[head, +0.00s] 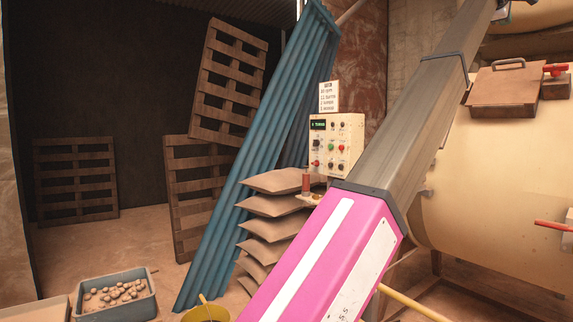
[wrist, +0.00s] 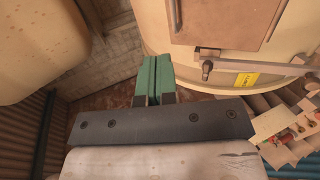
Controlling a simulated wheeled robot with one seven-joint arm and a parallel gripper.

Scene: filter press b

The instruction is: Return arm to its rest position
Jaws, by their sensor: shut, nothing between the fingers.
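My gripper (wrist: 153,80) shows in the wrist view as two green fingers side by side, closed together with nothing between them. It is up high in front of the cream tank (wrist: 200,15), apart from its rusty hatch (wrist: 225,20) and lever (wrist: 207,67) as far as I can tell. In the head view my pink and grey arm slants from the bottom centre up to the top right. Its far end is cut off by the top edge, so the fingers cannot be made out there.
A control box (head: 337,145) stands behind my arm, beside stacked sacks (head: 272,229) and blue corrugated sheets (head: 255,150). The large tank (head: 480,170) fills the right. Pallets (head: 75,180) lean at the back. A grey crate (head: 118,303) sits at lower left; floor behind it is clear.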

